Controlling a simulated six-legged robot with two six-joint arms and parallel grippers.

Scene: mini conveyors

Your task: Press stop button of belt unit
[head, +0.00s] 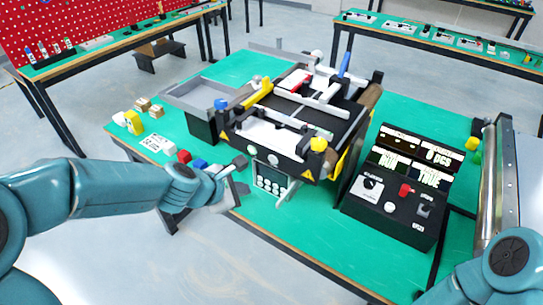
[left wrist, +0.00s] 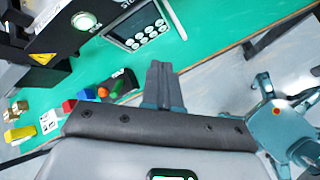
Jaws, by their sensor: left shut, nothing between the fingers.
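The belt unit (head: 270,140) stands on the green table, a black frame with yellow warning triangles. A keypad panel (head: 270,178) hangs at its front and also shows at the top of the left wrist view (left wrist: 138,27). A round pale lit button (left wrist: 84,21) sits on the unit's dark front face; its label is too small to read surely. My left gripper (head: 240,162) is shut and empty, just in front of the unit and left of the keypad panel. In the left wrist view its fingers (left wrist: 160,80) are together, apart from the button and panel. My right gripper is out of view.
A black control box (head: 392,217) with a red button, white button and displays stands right of the unit. Small coloured blocks (head: 184,156) lie near the left gripper. A grey tray (head: 200,94) is behind them. A metal roller conveyor (head: 490,180) stands at far right.

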